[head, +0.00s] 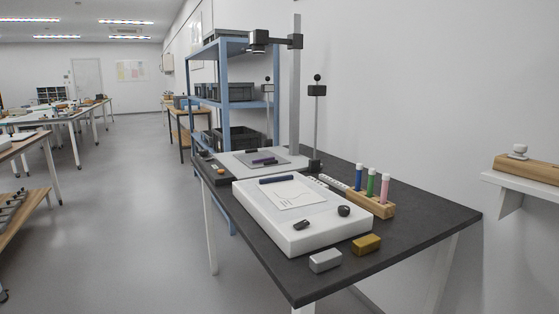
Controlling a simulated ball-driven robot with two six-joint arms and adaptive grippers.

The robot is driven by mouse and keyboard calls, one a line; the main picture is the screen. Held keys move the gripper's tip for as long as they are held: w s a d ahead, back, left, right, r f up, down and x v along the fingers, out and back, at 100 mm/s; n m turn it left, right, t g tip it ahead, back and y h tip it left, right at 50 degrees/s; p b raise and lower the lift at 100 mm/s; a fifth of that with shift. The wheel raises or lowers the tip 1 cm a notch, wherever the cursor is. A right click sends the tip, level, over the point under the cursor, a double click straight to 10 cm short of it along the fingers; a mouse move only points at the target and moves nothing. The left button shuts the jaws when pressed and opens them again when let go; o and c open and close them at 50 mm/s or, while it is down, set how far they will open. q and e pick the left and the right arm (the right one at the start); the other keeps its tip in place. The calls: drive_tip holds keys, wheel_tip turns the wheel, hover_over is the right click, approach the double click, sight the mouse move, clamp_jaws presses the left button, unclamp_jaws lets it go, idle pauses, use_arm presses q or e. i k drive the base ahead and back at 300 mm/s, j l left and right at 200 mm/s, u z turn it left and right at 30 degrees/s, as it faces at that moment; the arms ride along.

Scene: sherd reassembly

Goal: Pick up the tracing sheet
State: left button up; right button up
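The tracing sheet (289,194) appears to be the pale sheet with faint drawn lines lying flat on a thick white box-like panel (260,215). The panel stands on a dark-topped table (425,222). A dark blue bar (277,179) lies along the sheet's far edge. Two small dark pieces, one (301,225) and another (344,211), lie on the panel in front of the sheet. Neither of my grippers is in view.
A grey block (325,261) and a brown block (366,244) lie near the front edge. A camera stand (295,90) rises behind. Open floor (130,230) lies left.

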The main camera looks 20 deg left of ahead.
sight(256, 157)
drive_tip(key=i+j+z, duration=0.1)
drive_tip(key=j+z, duration=0.15)
drive_tip(key=i+j+z, duration=0.1)
drive_tip(key=j+z, duration=0.45)
drive_tip(key=i+j, duration=0.05)
